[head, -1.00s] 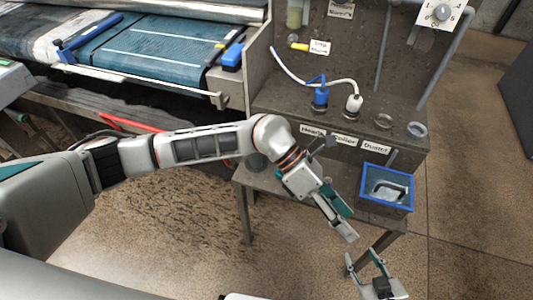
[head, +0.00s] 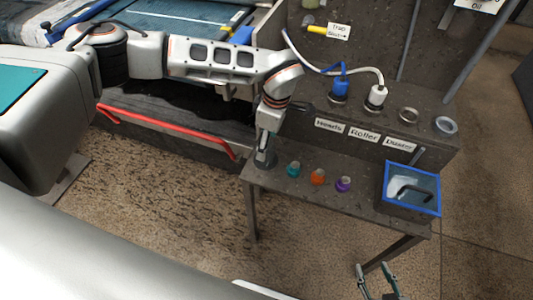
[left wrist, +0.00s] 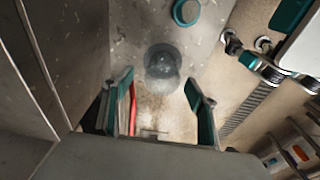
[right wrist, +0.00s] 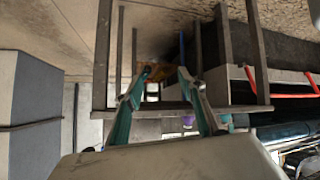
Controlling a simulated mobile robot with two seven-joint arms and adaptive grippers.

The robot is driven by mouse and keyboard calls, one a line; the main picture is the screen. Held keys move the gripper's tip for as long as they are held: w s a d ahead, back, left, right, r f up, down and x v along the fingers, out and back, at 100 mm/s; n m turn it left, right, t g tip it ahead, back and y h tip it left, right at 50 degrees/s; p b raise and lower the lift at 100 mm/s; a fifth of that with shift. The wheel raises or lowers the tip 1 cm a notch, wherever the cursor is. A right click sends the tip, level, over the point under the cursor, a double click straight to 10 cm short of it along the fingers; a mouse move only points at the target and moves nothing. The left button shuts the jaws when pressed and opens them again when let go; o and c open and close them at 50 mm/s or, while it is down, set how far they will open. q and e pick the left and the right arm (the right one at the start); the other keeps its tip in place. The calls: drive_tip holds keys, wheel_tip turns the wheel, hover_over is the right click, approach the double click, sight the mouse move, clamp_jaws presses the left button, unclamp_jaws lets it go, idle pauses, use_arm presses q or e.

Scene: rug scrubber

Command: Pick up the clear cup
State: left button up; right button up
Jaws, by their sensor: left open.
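The clear cup (left wrist: 163,62) shows in the left wrist view as a round, see-through grey vessel on the table, just beyond my left fingertips. My left gripper (left wrist: 158,84) is open and empty, with one finger to each side of the line to the cup. In the head view my left gripper (head: 265,158) points down at the left end of the small table, and it largely hides the cup there. My right gripper (head: 374,268) is open and empty, low in front of the table; its parted fingers also show in the right wrist view (right wrist: 162,75).
Teal (head: 293,169), orange (head: 317,177) and purple (head: 343,184) small bottles stand right of my left gripper on the table (head: 385,217). A blue-rimmed bin (head: 439,197) is at the right end. A labelled shelf (head: 350,118) rises behind.

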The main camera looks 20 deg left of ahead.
use_arm(q)
drive_tip(key=f, duration=0.4)
drive_tip(key=shift+s+a+f+b, duration=0.2)
drive_tip(key=shift+f+b, duration=0.1)
drive_tip(key=shift+b, duration=0.1)
drive_tip(key=shift+f, duration=0.2)
drive_tip(key=shift+r, duration=0.1)
drive_tip(key=c, duration=1.1)
drive_tip(key=shift+c, duration=0.2)
drive_tip(key=shift+r, duration=0.15)
